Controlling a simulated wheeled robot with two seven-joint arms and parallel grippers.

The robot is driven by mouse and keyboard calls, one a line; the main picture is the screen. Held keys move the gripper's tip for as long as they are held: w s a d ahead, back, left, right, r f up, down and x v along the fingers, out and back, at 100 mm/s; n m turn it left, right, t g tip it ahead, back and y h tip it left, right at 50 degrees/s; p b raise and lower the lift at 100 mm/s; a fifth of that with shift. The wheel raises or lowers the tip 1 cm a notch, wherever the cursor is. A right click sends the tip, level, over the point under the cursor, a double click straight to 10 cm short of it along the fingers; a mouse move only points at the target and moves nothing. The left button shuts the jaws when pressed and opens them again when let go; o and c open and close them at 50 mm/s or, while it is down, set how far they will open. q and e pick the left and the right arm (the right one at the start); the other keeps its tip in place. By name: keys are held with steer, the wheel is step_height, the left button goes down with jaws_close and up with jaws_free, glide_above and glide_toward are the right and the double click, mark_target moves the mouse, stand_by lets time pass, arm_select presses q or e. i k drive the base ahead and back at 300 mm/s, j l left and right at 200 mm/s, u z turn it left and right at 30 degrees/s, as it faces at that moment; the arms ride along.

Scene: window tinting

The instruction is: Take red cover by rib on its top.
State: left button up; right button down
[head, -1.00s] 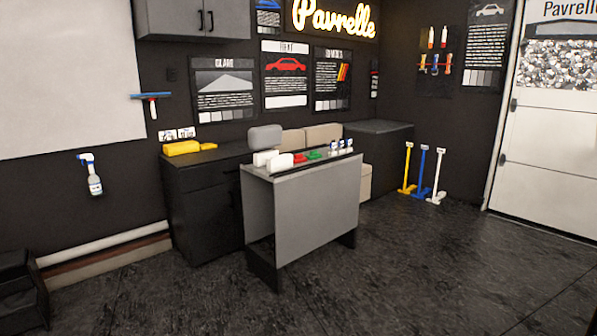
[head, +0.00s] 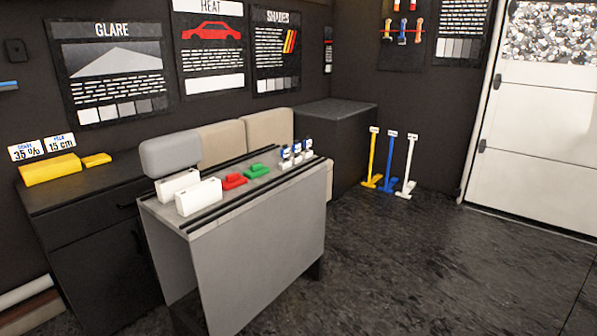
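The red cover (head: 233,182) lies on top of the grey workbench (head: 262,214) in the middle of the head view. It is a small flat piece with a raised part on its top, too small to make out in detail. It sits between a white block and a green piece like it. Neither of my grippers is in view, and nothing touches the red cover.
White blocks (head: 198,196) stand left of the red cover, the green piece (head: 257,170) right of it, small blue-and-white bottles (head: 297,150) farther right. Dark rails run along the bench top. Dark cabinets stand behind. The floor (head: 400,270) right of the bench is clear.

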mark_target(233, 180)
steer(key=i+z, duration=0.45)
steer(key=i, duration=1.05)
